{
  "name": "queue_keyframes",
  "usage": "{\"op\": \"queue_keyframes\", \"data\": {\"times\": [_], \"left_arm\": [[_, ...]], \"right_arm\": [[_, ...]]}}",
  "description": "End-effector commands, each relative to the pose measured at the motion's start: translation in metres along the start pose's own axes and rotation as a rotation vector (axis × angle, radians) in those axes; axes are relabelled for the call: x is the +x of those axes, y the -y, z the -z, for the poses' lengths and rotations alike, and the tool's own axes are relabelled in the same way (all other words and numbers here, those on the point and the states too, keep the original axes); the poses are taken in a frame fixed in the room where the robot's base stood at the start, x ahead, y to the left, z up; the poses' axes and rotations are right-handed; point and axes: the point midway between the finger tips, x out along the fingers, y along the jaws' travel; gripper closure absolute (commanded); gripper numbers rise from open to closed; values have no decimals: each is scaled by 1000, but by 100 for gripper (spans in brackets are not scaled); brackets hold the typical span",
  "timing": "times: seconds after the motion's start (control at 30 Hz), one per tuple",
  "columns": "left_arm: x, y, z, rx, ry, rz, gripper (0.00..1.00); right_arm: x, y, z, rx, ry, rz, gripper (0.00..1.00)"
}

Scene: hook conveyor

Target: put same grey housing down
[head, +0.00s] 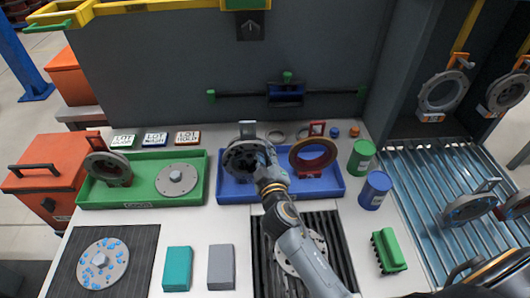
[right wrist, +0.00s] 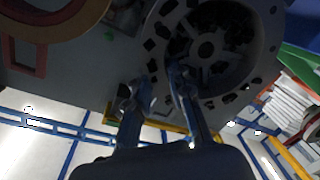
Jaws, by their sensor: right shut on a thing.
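A round grey housing (head: 237,160) with a ring of holes is at the left part of the blue tray (head: 330,195), tilted up with its open face showing. My right gripper (head: 262,165) is shut on its rim. In the right wrist view the housing (right wrist: 218,45) fills the top, and the fingers (right wrist: 157,82) close on its near edge. I cannot tell whether the housing touches the tray floor. A brown-red ring-shaped part (head: 313,157) with a red handle stands to the right in the same tray. My left gripper is not in view.
A green tray (head: 145,203) with a dark housing and a grey flange is at left. Blue (head: 375,190) and green (head: 361,158) cans stand right of the blue tray. A slatted rack with a flange (head: 300,250) lies below my arm. Housings hang on hooks (head: 442,92) at right.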

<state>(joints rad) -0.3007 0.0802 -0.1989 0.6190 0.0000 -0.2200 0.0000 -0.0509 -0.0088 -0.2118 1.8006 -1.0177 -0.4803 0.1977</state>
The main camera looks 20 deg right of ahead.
Motion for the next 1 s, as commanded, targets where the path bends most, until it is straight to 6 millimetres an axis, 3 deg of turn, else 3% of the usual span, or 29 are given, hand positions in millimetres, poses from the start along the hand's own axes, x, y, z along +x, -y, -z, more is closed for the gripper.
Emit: {"op": "queue_keyframes", "data": {"times": [0.23,0.27,0.37,0.73,0.87,1.0], "left_arm": [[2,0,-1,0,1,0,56],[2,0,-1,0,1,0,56],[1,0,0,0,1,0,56],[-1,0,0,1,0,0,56],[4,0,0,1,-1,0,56],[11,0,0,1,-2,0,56]], "right_arm": [[0,-1,1,2,-5,-3,100],[0,1,-1,0,0,-1,77],[0,0,-1,0,0,-1,57],[-1,-1,1,-1,0,0,57],[-18,1,-1,0,0,1,57],[-48,2,-3,1,1,2,57]]}}
